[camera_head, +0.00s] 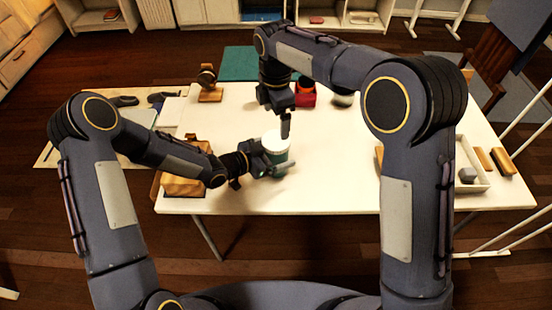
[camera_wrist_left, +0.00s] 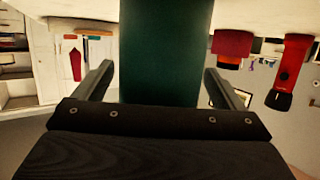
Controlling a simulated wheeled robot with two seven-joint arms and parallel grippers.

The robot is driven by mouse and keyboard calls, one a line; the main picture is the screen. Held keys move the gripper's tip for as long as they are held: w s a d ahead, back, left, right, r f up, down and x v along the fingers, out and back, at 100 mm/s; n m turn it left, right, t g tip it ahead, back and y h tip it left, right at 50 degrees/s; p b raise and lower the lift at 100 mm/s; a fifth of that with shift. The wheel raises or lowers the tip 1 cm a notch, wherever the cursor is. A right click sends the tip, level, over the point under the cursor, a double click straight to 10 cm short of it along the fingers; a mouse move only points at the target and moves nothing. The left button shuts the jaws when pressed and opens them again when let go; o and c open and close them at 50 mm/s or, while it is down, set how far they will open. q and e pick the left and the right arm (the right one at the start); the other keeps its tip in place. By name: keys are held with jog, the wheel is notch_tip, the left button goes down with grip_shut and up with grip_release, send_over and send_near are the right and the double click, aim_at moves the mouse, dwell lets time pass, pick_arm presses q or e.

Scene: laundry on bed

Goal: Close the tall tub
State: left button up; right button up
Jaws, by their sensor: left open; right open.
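The tall tub (camera_head: 279,158) stands upright near the front middle of the white table, green with a pale upper part. My left gripper (camera_head: 277,167) is open, low at the tub, with its fingers on either side of it. In the left wrist view the green tub wall (camera_wrist_left: 165,45) fills the space between the two open fingers; no clear contact shows. My right gripper (camera_head: 285,128) points down at the tub's top from above and partly hides it. Its jaws look narrow from here. I cannot tell whether a separate lid lies on the rim.
The white table (camera_head: 330,185) is clear right of the tub. A red container (camera_head: 304,96) stands behind. A wooden stand (camera_head: 209,88) is at the back left, a brown box (camera_head: 184,184) at the front left, and a white tray (camera_head: 470,168) at the right.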

aim_at(276, 140)
pick_arm(q)
jog(key=c, duration=1.8)
jog(key=shift+c, duration=0.9)
pick_arm(e)
jog(key=shift+f+n, duration=0.2)
jog(key=shift+n, duration=0.1)
jog(key=shift+s+f+n, duration=0.15)
jog(key=shift+f+n, duration=0.1)
jog(key=shift+n, duration=0.55)
jog(key=shift+r+n, duration=0.2)
jog(key=shift+n, duration=0.6)
jog(key=shift+w+r+n, duration=0.2)
jog(key=shift+r+n, duration=0.05)
jog(key=shift+n, duration=0.15)
jog(key=shift+f, duration=0.15)
jog(key=shift+f, duration=3.9)
jog(key=shift+c, duration=0.4)
jog(key=c, duration=1)
